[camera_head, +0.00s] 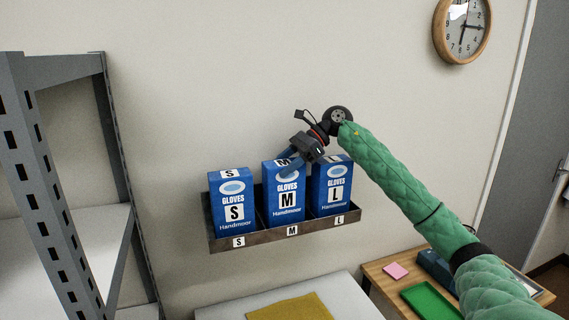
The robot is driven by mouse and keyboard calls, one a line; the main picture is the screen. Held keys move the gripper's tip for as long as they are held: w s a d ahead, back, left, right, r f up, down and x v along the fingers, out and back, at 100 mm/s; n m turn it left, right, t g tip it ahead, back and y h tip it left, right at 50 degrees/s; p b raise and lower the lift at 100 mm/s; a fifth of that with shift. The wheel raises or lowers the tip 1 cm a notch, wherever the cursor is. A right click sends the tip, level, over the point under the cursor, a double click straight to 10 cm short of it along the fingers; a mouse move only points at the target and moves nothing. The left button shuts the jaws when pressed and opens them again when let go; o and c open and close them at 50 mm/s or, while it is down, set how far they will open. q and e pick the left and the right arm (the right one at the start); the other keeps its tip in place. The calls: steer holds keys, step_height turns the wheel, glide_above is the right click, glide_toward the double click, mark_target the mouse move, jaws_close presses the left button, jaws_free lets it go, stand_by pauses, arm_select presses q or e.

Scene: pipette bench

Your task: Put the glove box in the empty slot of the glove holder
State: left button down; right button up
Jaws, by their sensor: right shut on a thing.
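The brown glove holder (264,237) is on the wall, with labels S, M and L along its front edge. The blue M glove box (287,214) stands upright in the middle slot, above the M label. The blue S box (232,207) stands in the left slot and the blue L box (331,193) in the right slot. The bottoms of the boxes are hidden behind the holder's front edge. My left gripper is out of view.
A grey metal rack (62,180) stands at the left. Below the holder is a white surface with a yellow cloth (290,308). A wooden desk at lower right holds a green tray (430,300) and a pink pad (396,270). A clock (462,28) hangs above.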

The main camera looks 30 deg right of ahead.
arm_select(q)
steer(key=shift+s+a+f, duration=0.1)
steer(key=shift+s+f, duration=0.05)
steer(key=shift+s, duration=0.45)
arm_select(e)
steer(key=shift+s+f, duration=0.1)
steer(key=shift+f, duration=0.35)
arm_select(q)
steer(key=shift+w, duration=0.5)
arm_select(e)
steer(key=o, duration=1.5)
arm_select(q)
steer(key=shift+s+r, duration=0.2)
